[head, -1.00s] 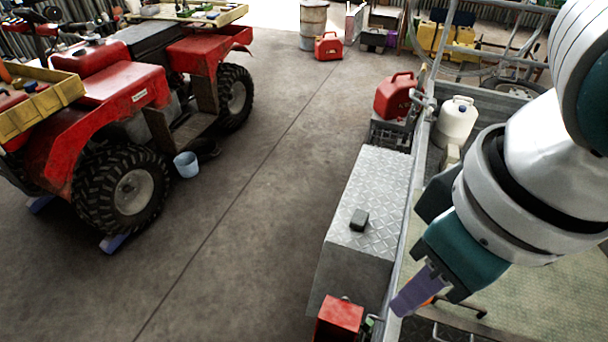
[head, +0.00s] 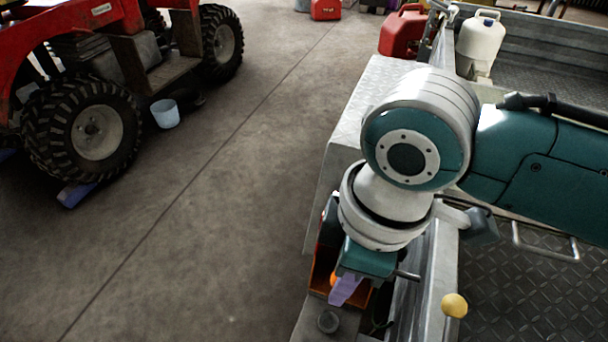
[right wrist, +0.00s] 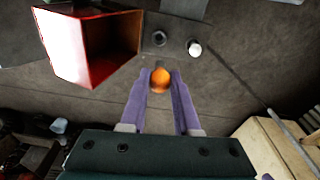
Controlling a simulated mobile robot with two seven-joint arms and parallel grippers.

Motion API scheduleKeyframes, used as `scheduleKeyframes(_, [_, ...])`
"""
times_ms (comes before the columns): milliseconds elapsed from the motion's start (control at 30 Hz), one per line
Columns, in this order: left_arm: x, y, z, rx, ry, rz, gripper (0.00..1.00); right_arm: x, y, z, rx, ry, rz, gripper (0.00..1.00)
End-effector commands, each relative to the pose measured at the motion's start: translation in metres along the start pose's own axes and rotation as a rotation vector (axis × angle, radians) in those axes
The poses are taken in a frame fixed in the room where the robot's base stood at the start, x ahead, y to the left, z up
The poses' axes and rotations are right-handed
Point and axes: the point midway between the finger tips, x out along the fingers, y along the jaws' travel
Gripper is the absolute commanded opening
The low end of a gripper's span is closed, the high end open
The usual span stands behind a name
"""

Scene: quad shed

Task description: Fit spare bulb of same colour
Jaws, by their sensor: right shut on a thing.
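My right gripper (head: 345,290) has purple fingers and points down beside an open red box. In the right wrist view its fingers (right wrist: 161,76) are shut on a round orange bulb (right wrist: 161,82) at their tips. A sliver of the orange bulb (head: 333,279) shows in the head view. Beyond the bulb, a grey plate (right wrist: 178,28) carries a dark round socket-like fitting (right wrist: 159,38) and a small white round piece (right wrist: 194,48). The bulb appears apart from both. My left gripper is not in view.
The open red box (right wrist: 105,45) stands close to the gripper's left in the wrist view. A metal trailer rail (head: 441,265) and a yellow knob (head: 455,305) are to the right in the head view. Open concrete floor lies left, towards the red quad (head: 75,40).

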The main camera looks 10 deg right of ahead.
Motion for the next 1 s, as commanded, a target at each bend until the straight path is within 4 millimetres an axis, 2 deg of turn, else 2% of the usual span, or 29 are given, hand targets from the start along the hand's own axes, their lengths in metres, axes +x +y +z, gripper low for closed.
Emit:
scheduleKeyframes(33, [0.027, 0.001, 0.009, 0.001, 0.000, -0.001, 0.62, 0.030, 0.001, 0.002, -0.023, -0.002, -0.003, 0.00])
scheduleKeyframes(200, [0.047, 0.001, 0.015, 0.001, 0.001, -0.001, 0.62, 0.056, 0.003, 0.002, -0.082, -0.001, -0.009, 0.00])
scheduleKeyframes(533, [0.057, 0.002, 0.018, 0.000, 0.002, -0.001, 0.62, 0.068, 0.004, 0.003, -0.098, 0.000, -0.012, 0.00])
scheduleKeyframes(1000, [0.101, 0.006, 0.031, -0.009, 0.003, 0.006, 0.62, 0.107, 0.004, 0.008, -0.096, -0.002, -0.012, 0.00])
